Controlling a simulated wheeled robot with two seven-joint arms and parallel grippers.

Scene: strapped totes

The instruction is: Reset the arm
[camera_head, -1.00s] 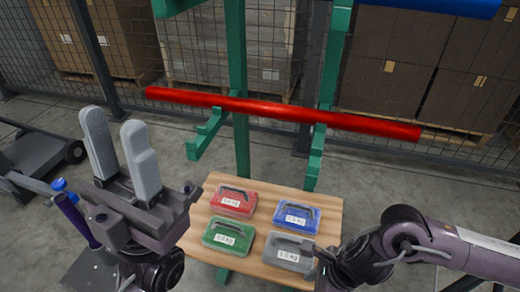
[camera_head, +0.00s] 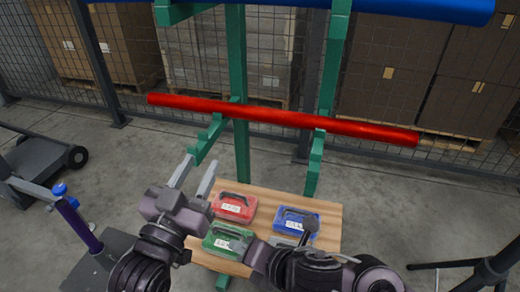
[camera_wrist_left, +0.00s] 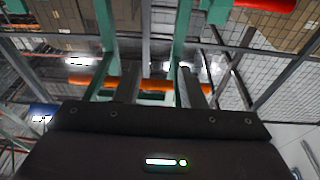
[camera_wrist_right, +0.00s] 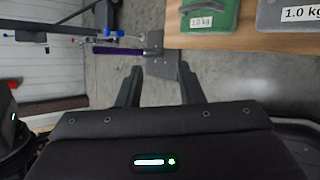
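My left gripper (camera_head: 194,174) is at the left of the wooden board in the head view, with its two fingers apart and nothing between them. The left wrist view also shows both fingers (camera_wrist_left: 158,86) apart. My right gripper (camera_head: 270,241) is over the front of the board and partly covers the green and grey cases. In the right wrist view its fingers (camera_wrist_right: 158,86) are apart and empty, with the floor beyond them.
The board (camera_head: 328,213) carries a red case (camera_head: 234,208), a blue case (camera_head: 297,221), a green case (camera_head: 222,240) and a grey case (camera_wrist_right: 285,14). A green rack (camera_head: 239,60) holds a red bar (camera_head: 280,118) and a blue bar (camera_head: 420,8). A purple post (camera_head: 80,224) stands left.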

